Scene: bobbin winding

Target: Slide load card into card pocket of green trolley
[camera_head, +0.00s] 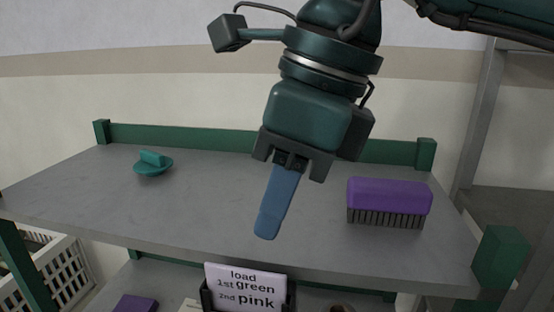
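The load card (244,289), pale with "load 1st green 2nd pink" in dark print, stands upright in a dark holder (207,298) below the front edge of the grey top shelf. The picture's lower edge cuts off its bottom. I cannot tell whether this holder is the card pocket. Green posts and rails (184,136) frame the grey shelf (160,215) of what looks like the green trolley. My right gripper (267,234) points down over the shelf, above and apart from the card. My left gripper is not in view.
A purple brush (389,196) with dark bristles lies on the shelf's right side. The shelf's middle is clear. A white basket (55,268) and a purple object (136,304) show lower left.

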